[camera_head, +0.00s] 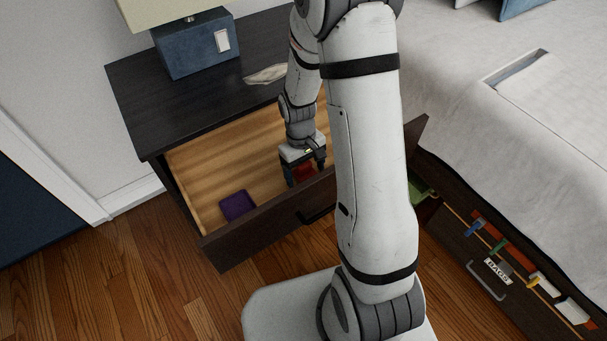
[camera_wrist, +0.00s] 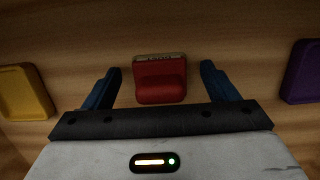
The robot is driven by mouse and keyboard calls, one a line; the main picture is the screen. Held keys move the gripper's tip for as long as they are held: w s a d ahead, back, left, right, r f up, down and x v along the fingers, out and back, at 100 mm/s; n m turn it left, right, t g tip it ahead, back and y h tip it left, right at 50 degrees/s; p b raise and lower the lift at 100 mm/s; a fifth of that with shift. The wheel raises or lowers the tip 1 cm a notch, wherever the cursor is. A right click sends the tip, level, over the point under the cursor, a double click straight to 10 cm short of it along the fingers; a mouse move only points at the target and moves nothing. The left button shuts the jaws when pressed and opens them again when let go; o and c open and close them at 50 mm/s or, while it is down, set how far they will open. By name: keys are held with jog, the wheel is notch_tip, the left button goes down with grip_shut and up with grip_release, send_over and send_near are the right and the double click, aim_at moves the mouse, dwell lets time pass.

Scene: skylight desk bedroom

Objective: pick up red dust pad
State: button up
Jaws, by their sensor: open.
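The red dust pad (camera_wrist: 161,80) lies on the wooden drawer floor. In the wrist view it sits between the two blue fingers of my gripper (camera_wrist: 160,88), with a gap on each side. My gripper is open and points down into the drawer. In the head view my gripper (camera_head: 306,175) is inside the open drawer, near its front panel. Only a bit of the red pad (camera_head: 305,172) shows there, partly hidden by the fingers.
A purple pad (camera_head: 237,205) lies in the drawer (camera_head: 215,150) to the left. A yellow pad (camera_wrist: 22,92) lies on the other side in the wrist view. The drawer's front panel (camera_head: 235,240) stands close to my gripper. The bed (camera_head: 500,120) is at right.

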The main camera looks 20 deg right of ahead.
aim_at(305, 165)
jog(key=shift+r, duration=0.1)
jog(key=shift+c, duration=0.2)
jog(key=c, duration=1)
notch_tip(305, 165, up, 10)
jog(key=p, duration=0.3)
jog(key=shift+c, duration=0.2)
